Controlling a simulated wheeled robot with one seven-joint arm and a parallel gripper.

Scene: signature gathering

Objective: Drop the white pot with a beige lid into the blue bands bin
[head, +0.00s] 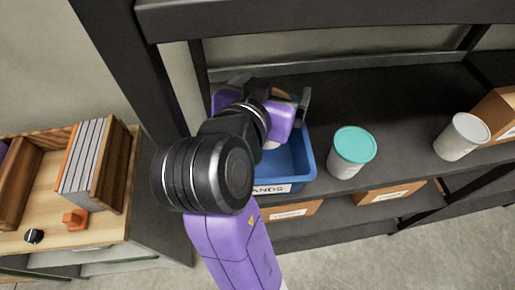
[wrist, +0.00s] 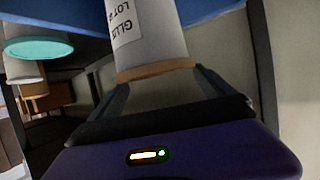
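The white pot with a beige lid (wrist: 150,35) is between my gripper's fingers in the wrist view, which looks upside down. The fingers press on both sides at the beige lid (wrist: 155,70), and dark lettering shows on its white body. In the head view my gripper (head: 292,105) is over the blue bands bin (head: 306,160), and a small white patch of the pot (head: 270,144) shows below it. My arm hides much of the bin. The blue bin's edge (wrist: 60,18) crosses the top of the wrist view. I cannot tell whether the pot touches the bin.
A white pot with a teal lid (head: 352,150) stands just right of the bin. Another white pot (head: 461,138) stands farther right beside a cardboard box (head: 497,112). More boxes sit on the shelf below. Dark shelf beams frame the space above. A wooden desk (head: 120,225) stands left.

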